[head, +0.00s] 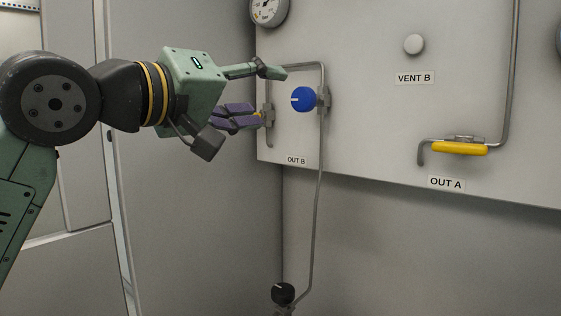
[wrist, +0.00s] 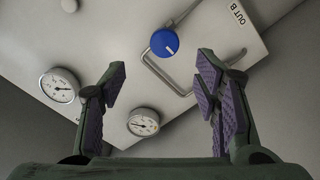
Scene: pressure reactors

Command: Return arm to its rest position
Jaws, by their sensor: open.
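My gripper (head: 262,97) is at the end of my arm at upper left in the head view, in front of the left part of the pale panel. Its fingers are spread and empty, with purple pads. In the wrist view my gripper (wrist: 160,75) shows a wide gap between the fingers, with nothing held. The blue knob (head: 303,99) is just right of the fingers in the head view; it also shows beyond the gap in the wrist view (wrist: 164,43). The OUT B valve (head: 267,115) is partly hidden behind the lower finger; I cannot tell whether they touch.
The panel (head: 370,120) carries a gauge (head: 268,10), the VENT B knob (head: 414,44) and the yellow OUT A handle (head: 460,149), lying level. A thin pipe (head: 316,215) runs down to a black knob (head: 283,294). A cabinet wall (head: 160,240) stands behind my arm.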

